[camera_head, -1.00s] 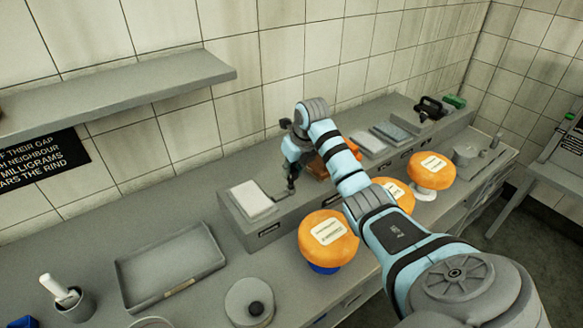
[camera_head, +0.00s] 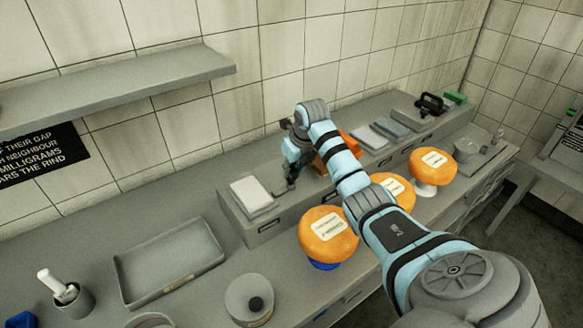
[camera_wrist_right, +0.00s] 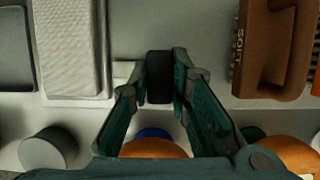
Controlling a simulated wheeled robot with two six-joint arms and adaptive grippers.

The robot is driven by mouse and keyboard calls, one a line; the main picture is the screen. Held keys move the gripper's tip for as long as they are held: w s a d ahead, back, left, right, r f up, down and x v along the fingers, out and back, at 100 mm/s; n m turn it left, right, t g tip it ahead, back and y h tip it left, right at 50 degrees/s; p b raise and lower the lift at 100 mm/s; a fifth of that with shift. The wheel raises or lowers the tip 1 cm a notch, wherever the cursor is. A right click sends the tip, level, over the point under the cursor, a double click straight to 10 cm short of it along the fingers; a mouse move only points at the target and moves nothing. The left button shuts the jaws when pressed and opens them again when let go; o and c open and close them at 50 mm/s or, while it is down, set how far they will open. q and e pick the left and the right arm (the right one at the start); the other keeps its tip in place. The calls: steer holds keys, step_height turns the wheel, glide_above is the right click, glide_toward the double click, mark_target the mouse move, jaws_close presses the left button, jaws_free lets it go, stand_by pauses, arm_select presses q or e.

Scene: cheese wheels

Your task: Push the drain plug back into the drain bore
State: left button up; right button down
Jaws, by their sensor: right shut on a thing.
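My right gripper (camera_head: 291,183) is over the raised ledge at the back of the bench. In the right wrist view its fingers (camera_wrist_right: 160,88) are shut on a small black piece (camera_wrist_right: 159,77). I cannot tell whether this piece is the drain plug or part of a tool. In the head view a thin dark rod (camera_head: 281,195) shows beside the gripper, close to a white pad (camera_head: 251,194). My left gripper is not in view.
Orange cheese wheels (camera_head: 328,235) stand on supports before the ledge. A brown block (camera_wrist_right: 265,50) lies right of the gripper.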

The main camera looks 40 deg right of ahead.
steer(key=shift+f+b, duration=0.4)
steer(key=shift+f, duration=0.4)
steer(key=c, duration=1.4)
jaws_free()
steer(key=shift+r, duration=0.15)
steer(key=v, duration=1.2)
